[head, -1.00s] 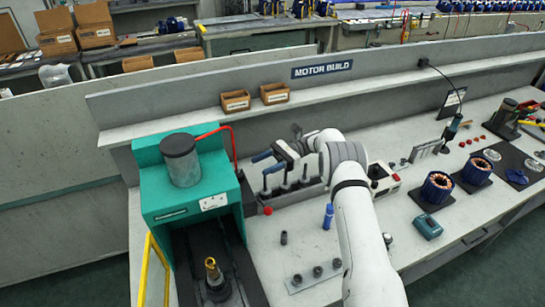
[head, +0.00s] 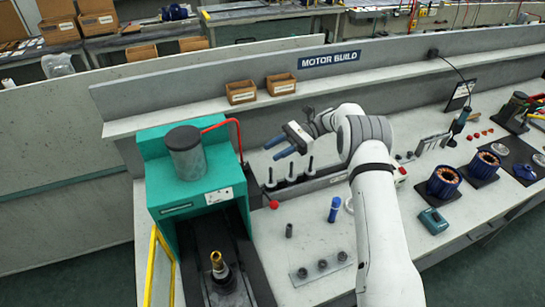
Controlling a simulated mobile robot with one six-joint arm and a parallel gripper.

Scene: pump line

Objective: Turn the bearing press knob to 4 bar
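The teal bearing press (head: 165,160) stands at the left end of the bench, with a dark grey cylinder (head: 186,153) on top. A small white plate (head: 219,195) with dark marks is on its front. Whether it carries the pressure knob or scale is too small to tell. A gold-tipped part (head: 218,265) stands upright in the press's dark bay. My gripper (head: 279,148), with blue fingers, is to the right of the press and above the bench. Its fingers are apart with nothing between them.
A rack of upright dark pins (head: 291,174) stands below my gripper. A blue bottle (head: 334,210) stands on the bench. A yellow rail (head: 152,265) runs along the left.

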